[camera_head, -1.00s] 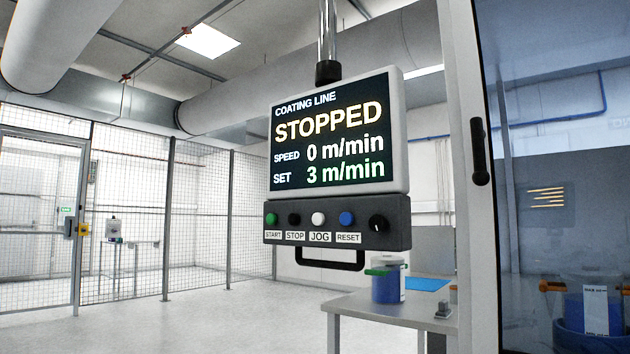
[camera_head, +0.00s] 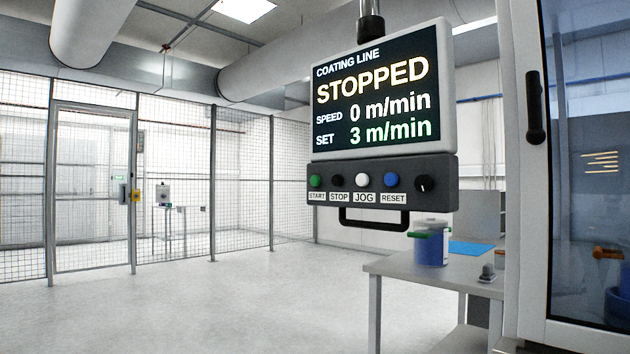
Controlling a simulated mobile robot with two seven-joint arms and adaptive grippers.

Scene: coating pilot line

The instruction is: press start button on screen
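The control panel's screen (camera_head: 372,92) hangs from a pole at the upper middle right. It reads COATING LINE, STOPPED, speed 0 m/min and set 3 m/min. Below it is a dark button box (camera_head: 440,183). The green START button (camera_head: 315,181) is at the box's left end. To its right are a black STOP button (camera_head: 337,181), a white JOG button (camera_head: 362,180), a blue RESET button (camera_head: 391,179) and a black knob (camera_head: 424,184). Neither of my grippers is in view.
A grey table (camera_head: 400,270) stands below the panel, with a blue container (camera_head: 431,248) and a blue sheet (camera_head: 470,248) on it. A cabinet with a glass door (camera_head: 590,180) is at the right. A mesh fence (camera_head: 240,180) runs behind. The floor (camera_head: 240,300) at left is clear.

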